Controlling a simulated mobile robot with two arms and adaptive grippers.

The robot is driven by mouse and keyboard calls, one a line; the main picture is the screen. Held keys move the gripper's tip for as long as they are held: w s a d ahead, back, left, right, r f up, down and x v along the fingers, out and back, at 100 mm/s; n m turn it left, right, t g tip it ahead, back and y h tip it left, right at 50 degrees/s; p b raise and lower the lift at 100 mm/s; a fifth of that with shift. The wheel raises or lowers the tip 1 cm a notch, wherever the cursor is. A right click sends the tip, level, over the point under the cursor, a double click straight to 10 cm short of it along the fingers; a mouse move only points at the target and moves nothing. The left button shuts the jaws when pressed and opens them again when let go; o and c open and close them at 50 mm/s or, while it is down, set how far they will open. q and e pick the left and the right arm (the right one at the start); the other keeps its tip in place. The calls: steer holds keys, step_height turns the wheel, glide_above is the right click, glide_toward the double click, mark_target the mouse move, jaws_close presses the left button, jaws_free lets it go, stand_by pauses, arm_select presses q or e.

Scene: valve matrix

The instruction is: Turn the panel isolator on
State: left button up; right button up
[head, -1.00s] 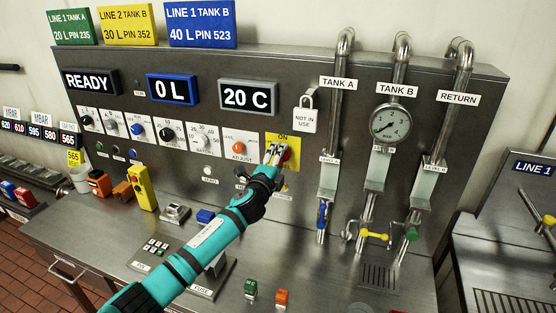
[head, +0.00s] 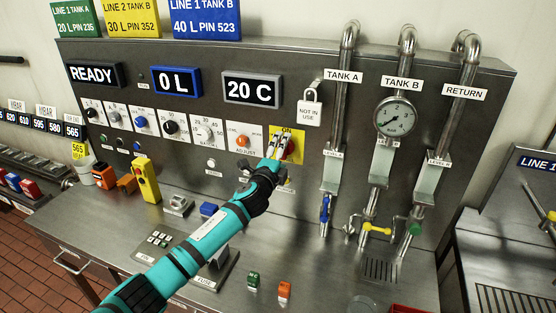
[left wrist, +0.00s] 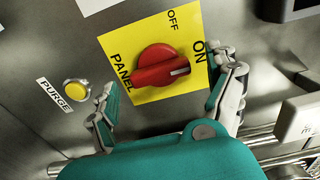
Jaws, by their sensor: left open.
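The panel isolator is a red rotary knob (left wrist: 158,70) on a yellow plate (left wrist: 122,44) marked OFF, ON and PANEL. The white mark on the knob's end points toward the word ON in the left wrist view. In the head view the knob (head: 292,149) is partly hidden behind my fingers, and the plate (head: 275,132) is at the panel's lower middle. My left gripper (head: 279,146) is open at the plate. In the left wrist view its fingers (left wrist: 164,76) stand apart on either side of the knob, with visible gaps. My right gripper is not in view.
A yellow PURGE button (left wrist: 76,92) is beside the plate. A row of small dials, including an orange ADJUST knob (head: 242,140), is left of it. A NOT IN USE padlock tag (head: 310,114) and the tank pipes (head: 342,120) are to the right. The steel bench (head: 330,275) has clear room in front.

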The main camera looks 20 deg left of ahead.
arm_select(q)
steer(key=s, duration=1.1)
steer(key=shift+s+a, duration=0.2)
steer(key=shift+s, duration=0.2)
